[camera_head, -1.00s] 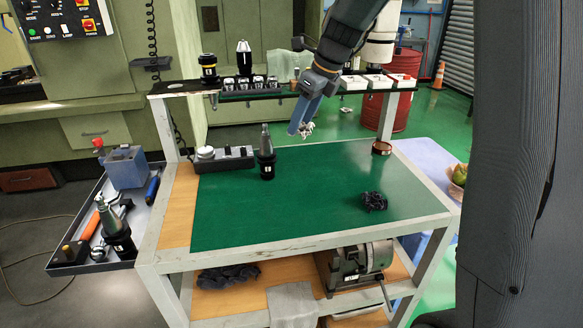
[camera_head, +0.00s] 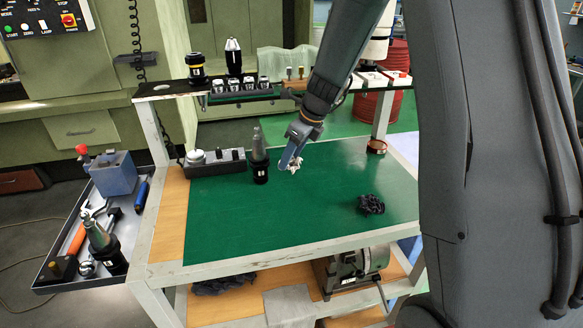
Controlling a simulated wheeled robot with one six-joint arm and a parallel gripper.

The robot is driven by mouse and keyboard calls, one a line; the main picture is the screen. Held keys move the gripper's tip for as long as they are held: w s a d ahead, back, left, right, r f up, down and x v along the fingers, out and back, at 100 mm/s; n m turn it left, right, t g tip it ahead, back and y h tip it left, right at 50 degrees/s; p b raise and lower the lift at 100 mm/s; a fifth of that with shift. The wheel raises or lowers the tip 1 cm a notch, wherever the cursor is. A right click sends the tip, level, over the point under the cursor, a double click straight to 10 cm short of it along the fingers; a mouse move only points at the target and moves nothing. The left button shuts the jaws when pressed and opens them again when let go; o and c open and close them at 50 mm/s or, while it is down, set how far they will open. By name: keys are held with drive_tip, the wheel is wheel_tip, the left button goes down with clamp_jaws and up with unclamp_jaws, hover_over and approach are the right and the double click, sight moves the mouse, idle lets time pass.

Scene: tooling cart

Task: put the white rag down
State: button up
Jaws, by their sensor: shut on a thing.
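My gripper (camera_head: 290,160) is over the green mat (camera_head: 300,215) on the cart top, just right of the dark tool holder. It is shut on the white rag (camera_head: 297,164), a small crumpled white piece at its fingertips. The rag is low, close to the mat. I cannot tell whether it touches the mat. Part of the rag is hidden behind the blue-grey finger.
A copper-coloured ring (camera_head: 377,146) is at the back right. The mat's front middle is clear.

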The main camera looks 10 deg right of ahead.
sight(291, 169)
drive_tip(key=shift+f, duration=2.45)
drive_tip(key=shift+f, duration=0.1)
drive_tip(key=o, duration=1.1)
